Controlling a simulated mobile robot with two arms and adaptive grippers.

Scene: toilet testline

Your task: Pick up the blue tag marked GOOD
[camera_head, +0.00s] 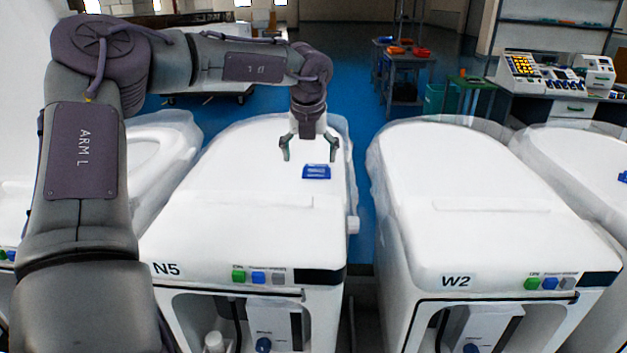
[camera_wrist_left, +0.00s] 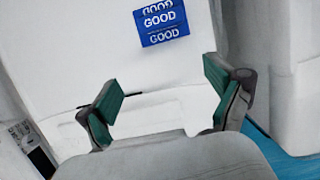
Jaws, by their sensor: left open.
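The blue tag marked GOOD (camera_head: 316,172) lies flat on the white lid of the toilet labelled N5 (camera_head: 225,210). In the left wrist view the tag (camera_wrist_left: 161,22) shows near the top, with white GOOD lettering repeated on it. My left gripper (camera_head: 309,158) is open and empty above the N5 lid, close to the tag in the head view. In the left wrist view its two green-padded fingers (camera_wrist_left: 165,95) are spread, and the tag lies beyond them, not between them. My right gripper is not in view.
The toilet labelled W2 (camera_head: 480,215) stands to the right of N5, with a narrow gap of blue floor between. More toilets stand at both sides. A bench with a control panel (camera_head: 523,68) and a cart with orange trays (camera_head: 400,60) are behind.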

